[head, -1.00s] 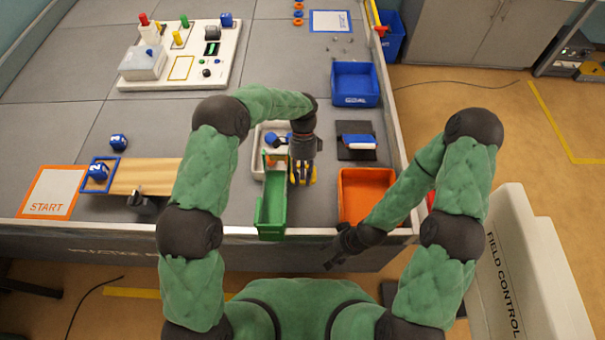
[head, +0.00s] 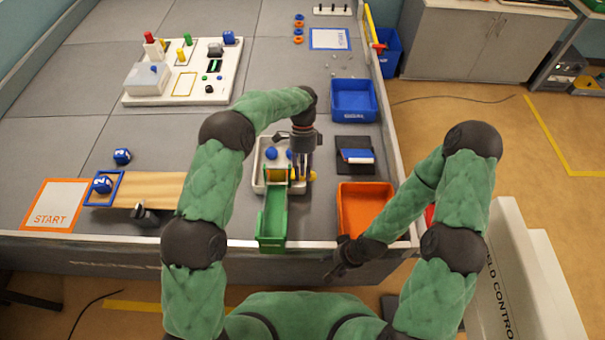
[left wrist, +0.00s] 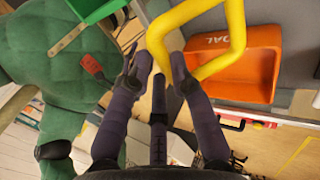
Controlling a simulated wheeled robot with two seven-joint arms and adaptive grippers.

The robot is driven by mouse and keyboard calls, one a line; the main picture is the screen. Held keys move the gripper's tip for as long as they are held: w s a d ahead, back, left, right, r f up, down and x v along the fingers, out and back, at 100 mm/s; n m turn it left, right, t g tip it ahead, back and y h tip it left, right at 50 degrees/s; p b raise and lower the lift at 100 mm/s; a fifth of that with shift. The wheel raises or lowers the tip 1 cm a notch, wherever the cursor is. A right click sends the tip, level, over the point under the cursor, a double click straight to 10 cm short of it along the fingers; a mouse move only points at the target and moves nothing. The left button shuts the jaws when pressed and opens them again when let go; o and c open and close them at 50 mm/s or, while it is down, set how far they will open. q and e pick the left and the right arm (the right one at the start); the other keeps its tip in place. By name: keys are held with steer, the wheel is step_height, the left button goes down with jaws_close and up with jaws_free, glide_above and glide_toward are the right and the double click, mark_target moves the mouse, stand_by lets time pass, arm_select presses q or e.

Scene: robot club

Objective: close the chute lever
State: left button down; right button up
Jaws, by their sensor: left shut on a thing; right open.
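The green chute (head: 272,222) stands near the front edge of the field, with a white tray (head: 259,184) behind it. A yellow bent lever (left wrist: 222,60) shows large in the left wrist view, and a small part of it shows right of the chute in the head view (head: 312,175). My left gripper (left wrist: 160,66) is shut on the yellow lever, at its bend between the fingertips. In the head view my left gripper (head: 302,178) hangs at the chute's upper right and partly hides the lever. My right gripper (head: 336,270) is open and empty, low by the front edge.
An orange bin (head: 366,207) stands right of the chute. A blue bin (head: 353,101) and a dark pad with a blue-and-white block (head: 356,156) lie behind it. Blue balls (head: 271,153) are in the tray. A wooden ramp (head: 145,190) lies left.

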arm_select(q)
steer(key=shift+w+a+f, duration=0.15)
steer(key=shift+w+f, duration=0.3)
steer(key=c, duration=1.1)
jaws_free()
steer(key=shift+o, duration=0.3)
steer(key=shift+w+a, duration=0.15)
steer(key=v, duration=1.2)
steer(key=shift+w+d, duration=0.15)
steer(key=shift+d, duration=0.25)
steer(key=shift+f, duration=0.1)
